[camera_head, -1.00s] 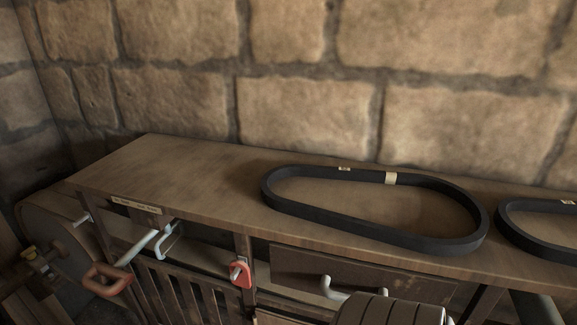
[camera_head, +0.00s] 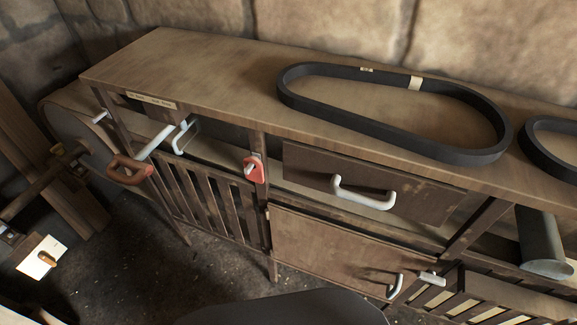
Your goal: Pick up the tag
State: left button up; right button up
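A small red tag (camera_head: 253,169) hangs on the front of the wooden workbench, on a post between the slatted door and the drawer. A light hook or pin shows at its middle. A white card (camera_head: 41,258) with a brown piece on it shows at the lower left; I cannot tell whether it is also a tag. Neither of my grippers shows in the head view.
The workbench top (camera_head: 190,62) carries a large black belt (camera_head: 390,129) and part of a second belt (camera_head: 550,150). White handles (camera_head: 362,193) and a red-brown loop (camera_head: 129,171) on a white rod stick out in front. A dark rounded shape covers the bottom middle.

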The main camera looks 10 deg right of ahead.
aim_at(257, 174)
jog(key=k, duration=0.5)
jog(key=z, duration=1.5)
jog(key=i, duration=0.95)
jog(key=u, duration=1.8)
